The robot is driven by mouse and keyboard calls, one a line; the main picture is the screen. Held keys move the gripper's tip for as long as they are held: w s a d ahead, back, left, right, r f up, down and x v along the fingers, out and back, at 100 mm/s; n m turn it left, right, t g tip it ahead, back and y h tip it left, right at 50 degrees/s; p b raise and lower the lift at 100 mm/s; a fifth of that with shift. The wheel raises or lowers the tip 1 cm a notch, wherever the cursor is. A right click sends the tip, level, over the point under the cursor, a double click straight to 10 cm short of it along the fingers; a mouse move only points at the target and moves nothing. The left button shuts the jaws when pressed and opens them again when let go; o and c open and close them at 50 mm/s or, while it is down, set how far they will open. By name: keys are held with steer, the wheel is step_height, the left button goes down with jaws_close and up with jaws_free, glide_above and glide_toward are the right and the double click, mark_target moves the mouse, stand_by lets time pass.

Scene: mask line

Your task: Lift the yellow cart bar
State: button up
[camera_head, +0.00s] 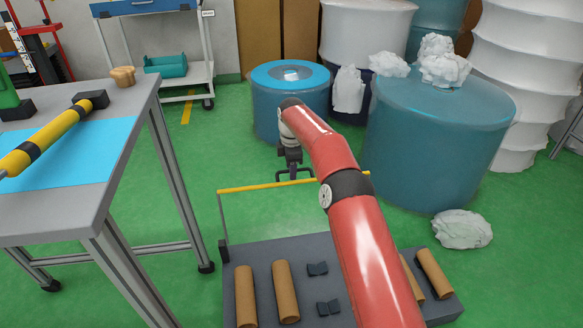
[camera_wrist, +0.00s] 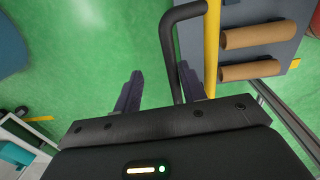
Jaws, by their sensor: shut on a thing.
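The yellow cart bar (camera_head: 250,187) runs level across thin upright rods at the far end of the grey cart (camera_head: 285,248). A black loop handle (camera_head: 296,171) stands out from the bar. My gripper (camera_head: 292,166) is at this loop, on the far side of the bar, and is partly hidden by its own wrist. In the wrist view, the loop (camera_wrist: 168,42) passes between the fingers of my gripper (camera_wrist: 160,86), close to the right finger. The yellow bar (camera_wrist: 212,45) lies just right of that finger. The contact itself is not clear.
Brown rolls (camera_head: 285,290) and small black blocks lie on the cart. A table (camera_head: 95,195) with a yellow-black roller stands left. Blue drums (camera_head: 440,140) and crumpled white material (camera_head: 462,229) are at the right. Green floor is open between table and drums.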

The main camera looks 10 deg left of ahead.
steer(key=shift+w, duration=0.15)
step_height(320, 180, up, 8)
steer(key=shift+s+f, duration=0.2)
steer(key=shift+s, duration=0.15)
stand_by(0.5)
